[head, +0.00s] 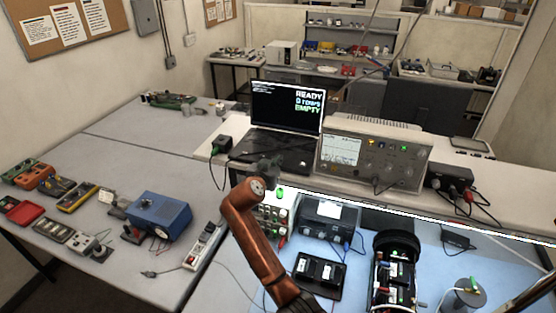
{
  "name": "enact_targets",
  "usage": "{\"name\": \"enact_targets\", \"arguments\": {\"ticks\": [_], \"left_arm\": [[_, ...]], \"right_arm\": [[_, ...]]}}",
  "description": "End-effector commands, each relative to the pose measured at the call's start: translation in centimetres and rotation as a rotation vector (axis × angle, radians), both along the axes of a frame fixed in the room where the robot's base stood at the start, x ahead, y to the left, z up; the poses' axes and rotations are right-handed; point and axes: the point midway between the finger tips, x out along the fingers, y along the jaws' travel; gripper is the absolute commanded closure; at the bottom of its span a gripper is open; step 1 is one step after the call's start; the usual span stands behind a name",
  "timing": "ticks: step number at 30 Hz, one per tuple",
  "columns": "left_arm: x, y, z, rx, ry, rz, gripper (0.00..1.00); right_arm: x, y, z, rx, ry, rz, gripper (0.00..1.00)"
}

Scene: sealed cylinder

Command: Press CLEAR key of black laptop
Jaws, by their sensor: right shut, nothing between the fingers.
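The black laptop (286,106) stands open on the raised shelf at the back of the bench. Its screen reads "READY", "0 rows", "EMPTY" in large letters. Its dark keyboard deck (262,143) faces me, and the individual keys are too small to read, so I cannot pick out the CLEAR key. My right gripper (271,165), at the end of the orange arm, is shut and empty. It appears over the front edge of the laptop deck and hides a small part of it. I cannot tell whether it touches the laptop. My left gripper is not in view.
An oscilloscope (373,155) stands close to the right of the laptop. A green-lit adapter (221,144) sits to its left. Below the shelf are a dark instrument (331,217) and a black cylinder assembly (396,245). A blue box (160,215) stands on the left table.

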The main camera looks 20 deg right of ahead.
Motion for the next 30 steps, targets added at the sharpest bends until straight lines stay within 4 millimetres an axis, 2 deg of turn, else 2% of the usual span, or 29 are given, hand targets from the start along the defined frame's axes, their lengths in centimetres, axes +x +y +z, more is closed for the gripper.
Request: {"name": "enact_targets", "arguments": {"ticks": [1, 3, 6, 15, 21, 30], "left_arm": [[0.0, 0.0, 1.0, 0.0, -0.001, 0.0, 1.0], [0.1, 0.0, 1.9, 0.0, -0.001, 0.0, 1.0], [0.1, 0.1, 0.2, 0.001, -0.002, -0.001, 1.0], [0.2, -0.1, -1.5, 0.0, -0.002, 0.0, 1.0], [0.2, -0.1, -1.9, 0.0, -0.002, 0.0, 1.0], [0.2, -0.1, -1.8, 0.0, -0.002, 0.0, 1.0]], "right_arm": [[0.0, 0.1, 1.8, -0.001, -0.008, 0.002, 1.0], [0.0, 0.1, 3.7, -0.004, -0.017, 0.003, 1.0], [-2.0, 1.6, 3.5, -0.001, -0.021, 0.006, 1.0], [-6.6, 4.6, 5.2, -0.006, -0.024, 0.004, 1.0], [-7.9, 5.3, 5.8, -0.009, -0.023, 0.003, 1.0], [-8.1, 5.4, 6.0, -0.009, -0.024, 0.003, 1.0]]}}
